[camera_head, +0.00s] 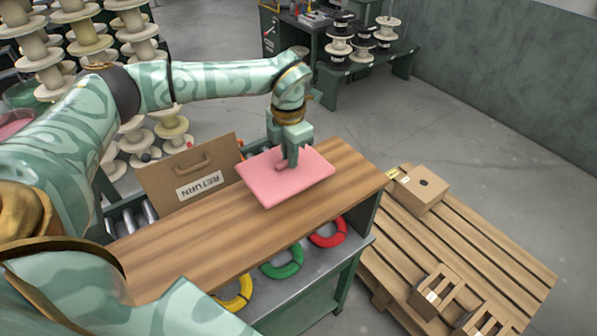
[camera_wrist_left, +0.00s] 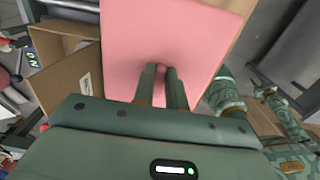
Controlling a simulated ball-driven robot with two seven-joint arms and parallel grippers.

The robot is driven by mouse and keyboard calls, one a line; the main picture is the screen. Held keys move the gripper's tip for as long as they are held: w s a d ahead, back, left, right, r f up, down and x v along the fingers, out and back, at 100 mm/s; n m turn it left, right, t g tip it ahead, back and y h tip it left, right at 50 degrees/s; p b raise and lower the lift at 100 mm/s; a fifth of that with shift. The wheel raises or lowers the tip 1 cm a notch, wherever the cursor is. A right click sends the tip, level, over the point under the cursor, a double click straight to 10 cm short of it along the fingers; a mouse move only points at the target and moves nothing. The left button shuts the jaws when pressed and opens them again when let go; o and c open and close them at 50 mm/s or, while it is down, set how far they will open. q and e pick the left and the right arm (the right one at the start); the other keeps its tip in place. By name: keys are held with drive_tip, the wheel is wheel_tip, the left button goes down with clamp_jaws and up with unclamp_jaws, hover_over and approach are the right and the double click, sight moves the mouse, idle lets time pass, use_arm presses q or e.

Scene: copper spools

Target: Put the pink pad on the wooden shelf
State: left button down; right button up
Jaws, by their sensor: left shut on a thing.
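The pink pad (camera_head: 262,184) is a flat square with a small knob near its middle. My left gripper (camera_head: 287,163) is above it, fingers pointing down and shut on the knob. In the left wrist view the two fingertips (camera_wrist_left: 160,72) close around the knob, and the pad (camera_wrist_left: 190,35) fills the upper middle. The pad is over the far right part of the wooden shelf (camera_head: 190,250), a long brown board. I cannot tell whether its underside touches the board. My right gripper is not in view.
A cardboard box marked RETURN (camera_head: 165,180) stands beside the shelf's left edge. Red (camera_head: 328,232), green (camera_head: 283,263) and yellow coils lie on a lower grey surface. A wooden pallet (camera_head: 480,245) with cartons is at right. The left part of the shelf is bare.

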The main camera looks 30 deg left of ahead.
sight(300, 167)
use_arm(q)
drive_tip(key=shift+w+d+f, duration=0.15)
drive_tip(key=shift+d+f, duration=0.5)
drive_tip(key=shift+f, duration=0.3)
drive_tip(key=f, duration=0.2)
drive_tip(key=d+f+p, duration=0.1)
drive_tip(key=f, duration=0.1)
drive_tip(key=shift+f, duration=0.1)
drive_tip(key=shift+f, duration=0.1)
drive_tip(key=c, duration=1.4)
unclamp_jaws()
drive_tip(key=shift+c, duration=0.2)
wheel_tip(300, 167, up, 12)
drive_tip(key=shift+r+b, duration=0.1)
drive_tip(key=shift+b, duration=0.55)
